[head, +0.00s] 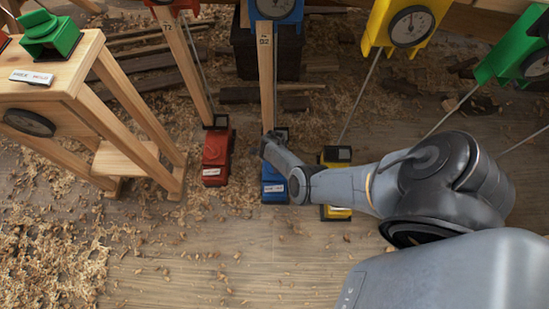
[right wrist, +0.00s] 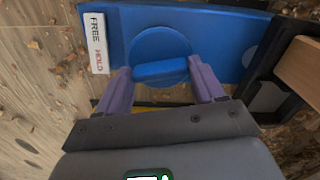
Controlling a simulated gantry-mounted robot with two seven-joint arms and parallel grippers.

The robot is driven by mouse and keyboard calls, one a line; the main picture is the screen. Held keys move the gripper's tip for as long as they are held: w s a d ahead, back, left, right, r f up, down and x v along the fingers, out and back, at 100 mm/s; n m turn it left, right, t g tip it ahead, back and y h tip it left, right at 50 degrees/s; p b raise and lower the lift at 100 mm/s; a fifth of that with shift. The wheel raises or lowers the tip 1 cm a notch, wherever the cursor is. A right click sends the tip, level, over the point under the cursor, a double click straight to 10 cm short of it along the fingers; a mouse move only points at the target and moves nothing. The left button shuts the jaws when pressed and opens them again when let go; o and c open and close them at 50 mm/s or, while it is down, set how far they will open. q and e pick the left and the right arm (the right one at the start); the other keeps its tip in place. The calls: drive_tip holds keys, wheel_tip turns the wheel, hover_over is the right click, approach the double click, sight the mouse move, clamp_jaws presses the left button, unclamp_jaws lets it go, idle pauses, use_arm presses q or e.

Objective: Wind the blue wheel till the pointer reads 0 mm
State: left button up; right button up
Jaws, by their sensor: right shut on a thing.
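The blue wheel (right wrist: 160,48) is a round disc with a raised grip bar (right wrist: 160,71), set in the face of a blue housing (right wrist: 232,42). My right gripper (right wrist: 162,76) has its purple fingers shut on the two ends of that bar. In the head view, the blue housing (head: 273,186) stands at the foot of a wooden post, partly covered by my right arm. The blue dial (head: 274,8) at the post's top is cut by the frame edge, and its pointer reading is too small to tell. My left gripper is not in view.
A white FREE/HOLD label (right wrist: 97,43) is on the housing. Red (head: 216,158) and yellow (head: 335,208) housings stand close on either side. A wooden stand (head: 110,110) with a green block (head: 48,36) is at left. Shavings litter the floor; the front middle is fairly clear.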

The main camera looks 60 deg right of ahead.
drive_tip(key=o, duration=1)
drive_tip(key=shift+o, duration=0.2)
drive_tip(key=shift+r, duration=0.1)
drive_tip(key=shift+r+p, duration=0.25)
drive_tip(key=shift+p, duration=0.1)
wheel_tip(320, 180, up, 10)
drive_tip(key=p, duration=0.7)
drive_tip(key=shift+p, duration=0.35)
drive_tip(key=shift+s, duration=0.1)
